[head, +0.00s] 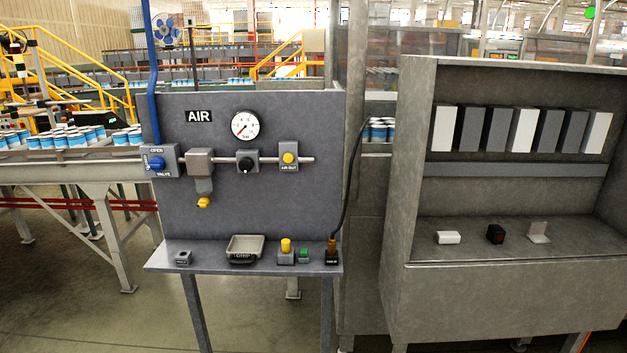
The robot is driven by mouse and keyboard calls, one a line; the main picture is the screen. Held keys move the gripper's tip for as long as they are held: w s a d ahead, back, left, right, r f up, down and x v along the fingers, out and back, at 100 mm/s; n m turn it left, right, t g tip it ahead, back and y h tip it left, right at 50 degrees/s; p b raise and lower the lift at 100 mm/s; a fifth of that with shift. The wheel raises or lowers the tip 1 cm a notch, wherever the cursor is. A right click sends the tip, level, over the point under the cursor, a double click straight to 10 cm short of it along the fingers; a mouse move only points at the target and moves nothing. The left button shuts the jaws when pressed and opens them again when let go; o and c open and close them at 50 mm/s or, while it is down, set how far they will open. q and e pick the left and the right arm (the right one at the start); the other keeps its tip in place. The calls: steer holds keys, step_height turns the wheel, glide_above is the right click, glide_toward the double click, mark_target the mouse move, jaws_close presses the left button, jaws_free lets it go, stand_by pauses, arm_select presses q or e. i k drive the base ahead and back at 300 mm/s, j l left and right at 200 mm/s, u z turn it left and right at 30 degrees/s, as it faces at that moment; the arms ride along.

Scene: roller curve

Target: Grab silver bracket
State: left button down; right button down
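A small silver-grey bracket (538,233) stands on the shelf of the grey cabinet at the right of the head view. It looks L-shaped, with an upright plate and a flat foot. It is the rightmost of the three small items there. Neither of my grippers is in view, and nothing touches the bracket.
A black block with a red face (495,234) and a white block (448,237) sit left of the bracket. The cabinet (440,290) has side walls and a row of upright boxes (523,128) above. An AIR panel (290,205) with a narrow shelf stands left.

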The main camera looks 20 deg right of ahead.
mark_target(536, 231)
steer(key=i+l+u, duration=0.1)
steer(key=l+u, duration=0.25)
steer(key=k+l+z, duration=0.15)
steer(key=l+z, duration=0.35)
steer(key=l, duration=0.2)
steer(key=l+z, duration=0.45)
steer(key=l, duration=0.3)
steer(key=k+l+z, duration=0.1)
steer(key=l+z, duration=0.2)
steer(key=l, duration=0.55)
steer(key=l+z, duration=0.35)
steer(key=l, duration=0.5)
steer(key=i+l+z, duration=0.1)
steer(key=l+z, duration=0.2)
steer(key=l, duration=0.55)
steer(key=l+u, duration=0.2)
steer(key=l, duration=0.25)
steer(key=l+u, duration=0.2)
steer(key=l, duration=0.2)
steer(key=k+l+u, duration=0.25)
steer(key=l, duration=0.2)
steer(key=l+u, duration=0.2)
steer(key=l, duration=0.25)
steer(key=k+l+u, duration=0.2)
steer(key=l, duration=0.15)
steer(key=i+l+u, duration=0.1)
steer(key=u, duration=0.2)
steer(key=i+j+u, duration=0.1)
steer(key=j+u, duration=0.15)
steer(key=u, duration=0.25)
